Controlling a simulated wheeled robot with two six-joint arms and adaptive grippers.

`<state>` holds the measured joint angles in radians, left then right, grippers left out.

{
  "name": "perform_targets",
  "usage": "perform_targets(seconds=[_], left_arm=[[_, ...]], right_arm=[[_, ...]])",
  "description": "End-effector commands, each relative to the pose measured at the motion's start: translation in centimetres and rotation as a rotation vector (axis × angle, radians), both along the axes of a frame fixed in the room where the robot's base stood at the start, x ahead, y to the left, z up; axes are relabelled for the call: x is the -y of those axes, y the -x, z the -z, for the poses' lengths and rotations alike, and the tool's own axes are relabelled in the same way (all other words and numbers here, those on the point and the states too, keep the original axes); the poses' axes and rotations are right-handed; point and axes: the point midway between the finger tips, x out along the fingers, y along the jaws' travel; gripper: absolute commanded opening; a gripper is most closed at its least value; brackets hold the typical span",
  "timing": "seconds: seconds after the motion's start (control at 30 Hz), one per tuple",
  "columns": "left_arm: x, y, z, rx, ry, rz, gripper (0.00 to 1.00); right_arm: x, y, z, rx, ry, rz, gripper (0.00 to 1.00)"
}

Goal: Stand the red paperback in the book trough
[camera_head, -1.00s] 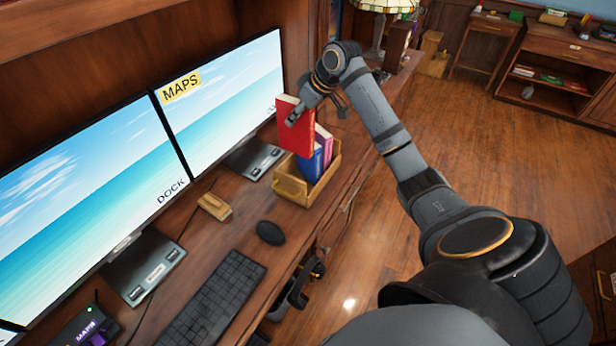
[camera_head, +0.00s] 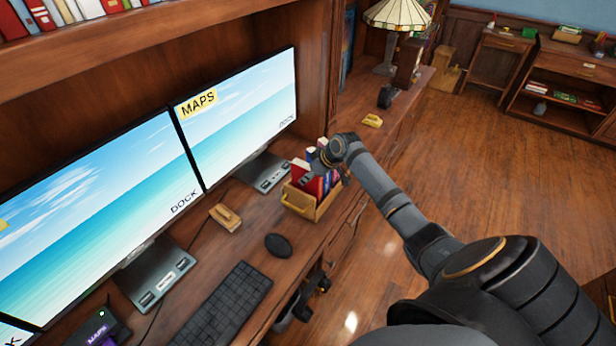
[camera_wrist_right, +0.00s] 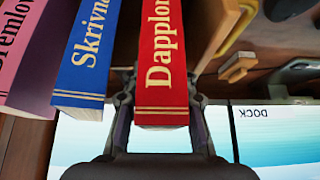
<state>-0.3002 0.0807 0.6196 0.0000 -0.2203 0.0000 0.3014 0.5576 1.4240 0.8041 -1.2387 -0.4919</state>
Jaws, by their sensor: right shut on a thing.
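The red paperback (camera_head: 313,185) stands about upright inside the wooden book trough (camera_head: 318,212), its lower part hidden by the trough wall. My right gripper (camera_head: 322,166) is above the trough, shut on the upper part of the book. In the right wrist view the red paperback (camera_wrist_right: 162,60) is between my right gripper's two fingers (camera_wrist_right: 161,108), with its gold-lettered spine showing. A blue book (camera_wrist_right: 88,55) and a pink book (camera_wrist_right: 30,50) stand beside it on the left. The trough's wooden end (camera_wrist_right: 216,28) is on its right. My left gripper is out of view.
Two monitors (camera_head: 240,110) stand behind and left of the trough. A mouse (camera_head: 278,245), a keyboard (camera_head: 225,305) and a small wooden block (camera_head: 225,217) lie on the desk in front. A lamp (camera_head: 395,25) stands farther back. Floor is open to the right.

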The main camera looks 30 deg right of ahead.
Motion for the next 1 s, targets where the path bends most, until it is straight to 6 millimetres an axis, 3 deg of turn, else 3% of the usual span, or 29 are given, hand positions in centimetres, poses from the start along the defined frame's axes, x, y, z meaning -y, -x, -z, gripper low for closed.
perform_targets(seconds=[0.37, 0.4, 0.47, 0.83, 1.0], left_arm=[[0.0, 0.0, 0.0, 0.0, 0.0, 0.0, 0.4], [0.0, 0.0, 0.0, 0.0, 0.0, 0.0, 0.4], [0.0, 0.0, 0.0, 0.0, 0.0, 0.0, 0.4], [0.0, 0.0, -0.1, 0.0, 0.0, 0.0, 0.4], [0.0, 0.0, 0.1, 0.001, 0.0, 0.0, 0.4]], right_arm=[[0.0, -0.1, 0.9, 0.003, 0.0, 0.0, 0.0], [0.0, 0.0, 1.0, 0.001, 0.001, 0.0, 0.3], [0.0, 0.0, 1.0, 0.001, 0.001, 0.0, 0.37], [0.2, 0.2, 0.3, 0.001, 0.003, 0.001, 0.37], [1.1, 2.0, -2.6, 0.002, 0.01, -0.002, 0.37]])
